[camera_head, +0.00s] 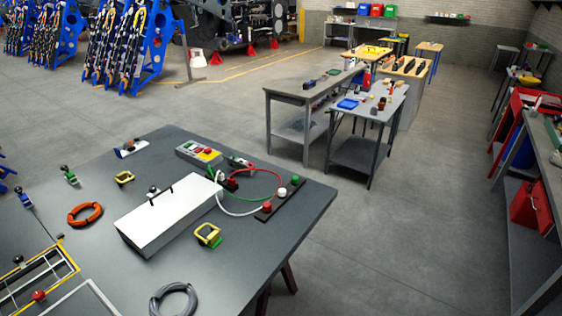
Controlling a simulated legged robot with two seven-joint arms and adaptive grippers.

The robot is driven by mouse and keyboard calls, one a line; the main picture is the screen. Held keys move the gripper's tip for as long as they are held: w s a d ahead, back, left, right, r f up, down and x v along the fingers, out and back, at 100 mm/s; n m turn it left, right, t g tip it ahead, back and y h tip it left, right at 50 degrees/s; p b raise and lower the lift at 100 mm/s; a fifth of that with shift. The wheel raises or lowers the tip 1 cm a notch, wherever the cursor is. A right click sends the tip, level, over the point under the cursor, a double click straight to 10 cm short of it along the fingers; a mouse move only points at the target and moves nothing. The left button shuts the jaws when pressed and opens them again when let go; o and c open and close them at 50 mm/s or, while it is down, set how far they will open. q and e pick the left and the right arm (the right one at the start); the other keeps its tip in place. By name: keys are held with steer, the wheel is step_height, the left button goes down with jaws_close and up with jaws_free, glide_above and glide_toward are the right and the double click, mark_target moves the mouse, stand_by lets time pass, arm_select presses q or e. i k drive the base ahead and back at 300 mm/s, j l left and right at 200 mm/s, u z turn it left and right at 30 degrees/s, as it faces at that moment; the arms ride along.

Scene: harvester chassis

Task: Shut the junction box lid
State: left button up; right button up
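The junction box (150,239) is a low grey-white box on the dark grey table. Its white lid (176,212) appears to lie flat over the top, with no clear gap visible at this size. A black bar handle (159,195) stands up near the lid's far left edge. The inside of the box is hidden. Neither of my grippers shows in the head view, and nothing is seen touching the box or lid.
The table (120,290) also bears a yellow clamp-like block (208,235), an orange coil (85,214), a grey coil (174,300), and a terminal strip (278,199) with red, green and white wires right of the box. Workbenches stand beyond; the floor between is clear.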

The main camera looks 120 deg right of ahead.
mark_target(232, 164)
steer(key=z, duration=3.55)
steer(key=i+l, duration=0.25)
steer(key=l, duration=0.15)
steer(key=i+l+u, duration=0.1)
steer(key=l, duration=0.3)
steer(key=i+l, duration=0.35)
